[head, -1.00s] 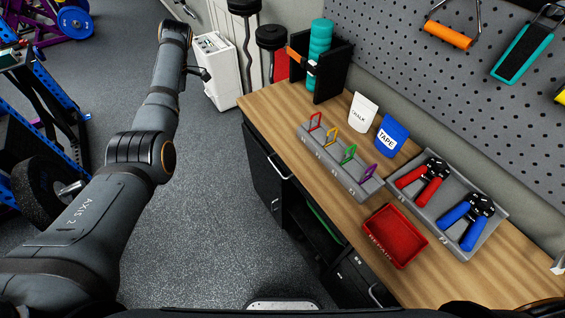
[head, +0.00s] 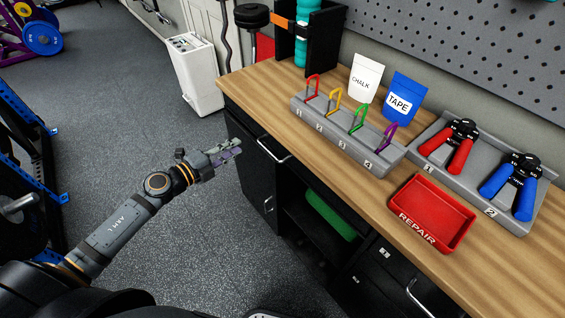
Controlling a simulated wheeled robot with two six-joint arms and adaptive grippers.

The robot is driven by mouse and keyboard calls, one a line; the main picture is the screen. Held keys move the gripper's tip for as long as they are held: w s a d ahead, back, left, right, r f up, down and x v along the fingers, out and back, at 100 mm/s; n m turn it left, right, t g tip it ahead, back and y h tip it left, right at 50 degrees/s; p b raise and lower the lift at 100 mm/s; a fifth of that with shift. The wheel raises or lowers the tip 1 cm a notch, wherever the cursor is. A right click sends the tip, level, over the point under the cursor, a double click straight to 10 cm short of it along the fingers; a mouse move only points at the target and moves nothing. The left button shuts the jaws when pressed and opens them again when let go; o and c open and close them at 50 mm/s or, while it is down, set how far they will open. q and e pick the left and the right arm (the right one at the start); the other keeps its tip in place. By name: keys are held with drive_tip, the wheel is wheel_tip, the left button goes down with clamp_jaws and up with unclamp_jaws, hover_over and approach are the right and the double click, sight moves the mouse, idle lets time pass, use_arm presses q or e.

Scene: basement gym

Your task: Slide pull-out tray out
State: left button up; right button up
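The workbench has a black cabinet front. A drawer-like front with a silver bar handle (head: 273,151) is under the top at the left, and another front with a silver handle (head: 430,300) is at the lower right. No front stands visibly pulled out, and I cannot tell which one is the pull-out tray. My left gripper (head: 236,148) is in the air left of the left handle, pointing at the cabinet and apart from it. Its fingers are small here, and I cannot tell whether they are open; no object shows in them. My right gripper is not in view.
An open bay holds a green roll (head: 330,214). On the wooden top (head: 255,85) are a rack with coloured clips (head: 340,143), chalk and tape pouches, a red REPAIR bin (head: 432,212), and a grey tray (head: 485,180) with hand grips.

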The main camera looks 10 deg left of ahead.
sight(268, 150)
use_arm(q)
drive_tip(key=s+d+f+m+g+h, duration=0.1)
drive_tip(key=s+d+f+m+g, duration=0.1)
drive_tip(key=s+d+m, duration=0.1)
drive_tip(key=shift+n, duration=0.3)
drive_tip(key=x, duration=1)
drive_tip(key=shift+w+d+r, duration=0.1)
drive_tip(key=shift+w+d, duration=0.15)
drive_tip(key=shift+w, duration=0.05)
clamp_jaws()
